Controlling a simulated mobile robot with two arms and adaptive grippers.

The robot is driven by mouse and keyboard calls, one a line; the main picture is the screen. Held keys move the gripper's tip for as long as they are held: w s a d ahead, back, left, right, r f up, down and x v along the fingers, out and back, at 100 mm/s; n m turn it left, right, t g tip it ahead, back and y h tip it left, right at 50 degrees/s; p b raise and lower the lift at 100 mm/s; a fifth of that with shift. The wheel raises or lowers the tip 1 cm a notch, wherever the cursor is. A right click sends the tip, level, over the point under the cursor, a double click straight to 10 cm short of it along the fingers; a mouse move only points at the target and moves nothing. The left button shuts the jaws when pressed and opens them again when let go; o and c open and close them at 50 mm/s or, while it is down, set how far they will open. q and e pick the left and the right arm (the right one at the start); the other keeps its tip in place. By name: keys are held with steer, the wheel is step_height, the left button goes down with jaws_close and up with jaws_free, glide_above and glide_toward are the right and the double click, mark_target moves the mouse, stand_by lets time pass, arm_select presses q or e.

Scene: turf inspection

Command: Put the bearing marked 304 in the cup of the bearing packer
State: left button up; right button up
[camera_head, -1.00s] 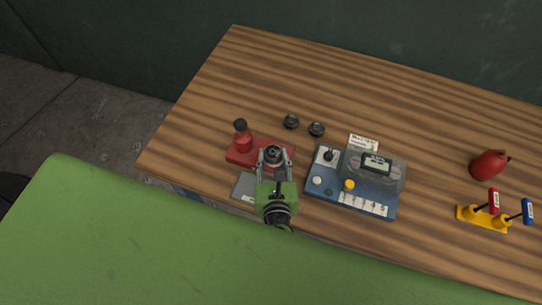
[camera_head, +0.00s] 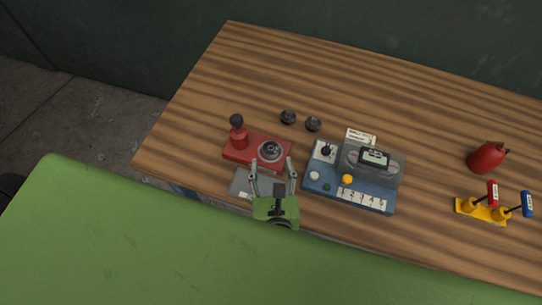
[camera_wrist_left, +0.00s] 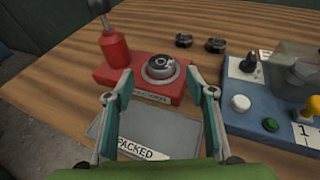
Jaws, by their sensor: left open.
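The red bearing packer (camera_head: 242,155) stands near the table's left front, with a black-knobbed post at its left end. A dark ring-shaped bearing (camera_head: 270,150) sits in its round cup; it also shows in the left wrist view (camera_wrist_left: 160,66). Its marking is too small to read surely. My left gripper (camera_head: 273,163) is open and empty, just in front of the cup, its fingers apart from the bearing. Two more dark bearings (camera_head: 288,117) (camera_head: 313,124) lie on the table behind the packer; their marks are not readable.
A grey plate marked PACKED (camera_wrist_left: 150,130) lies in front of the packer. A blue tester (camera_head: 350,190) with buttons and a display stands to the right. A red oil can (camera_head: 487,157) and a yellow stand (camera_head: 480,211) are far right. The table's back is clear.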

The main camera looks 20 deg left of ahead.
arm_select(q)
steer(key=b+v, duration=0.1)
steer(key=v, duration=0.5)
steer(key=shift+s+d+r, duration=0.15)
steer(key=shift+s+r, duration=0.05)
steer(key=shift+s, duration=0.15)
arm_select(e)
steer(key=shift+s+d+f, duration=0.1)
steer(key=shift+d+f, duration=0.4)
steer(key=shift+f, duration=0.2)
